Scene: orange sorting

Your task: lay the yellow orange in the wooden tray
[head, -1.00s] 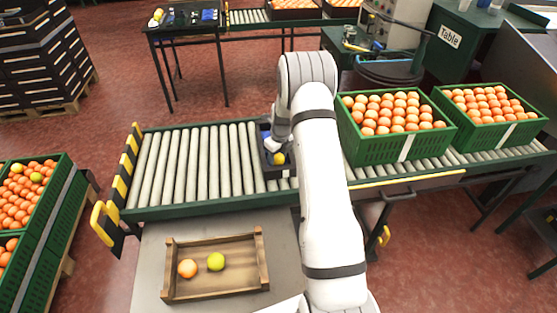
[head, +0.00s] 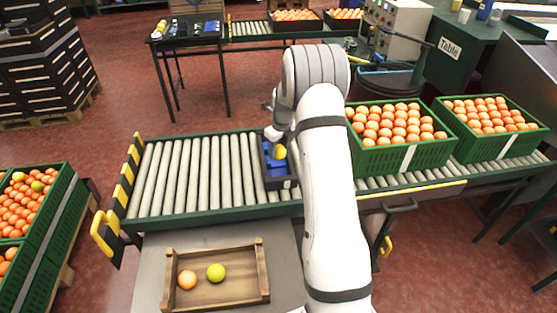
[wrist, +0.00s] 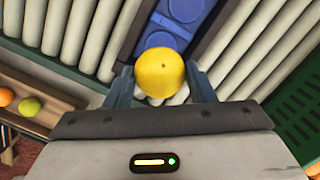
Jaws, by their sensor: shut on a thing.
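The yellow orange (wrist: 160,75) is held between the two fingers of my gripper (wrist: 162,88) in the wrist view. In the head view the yellow orange (head: 280,152) shows at the end of my arm, above the front of a dark bin with a blue inside (head: 272,168) on the roller conveyor. My gripper (head: 277,140) is partly hidden by my arm there. The wooden tray (head: 262,272) lies on the grey table in front of the conveyor. An orange fruit (head: 187,280) and a yellow-green fruit (head: 216,272) lie in its left half; its right half is bare.
Green crates full of oranges (head: 395,155) stand on the conveyor to the right of my arm. The rollers (head: 190,175) left of the bin are clear. More crates of oranges (head: 40,215) stand at the far left. A yellow handle (head: 103,235) sticks out at the conveyor's left end.

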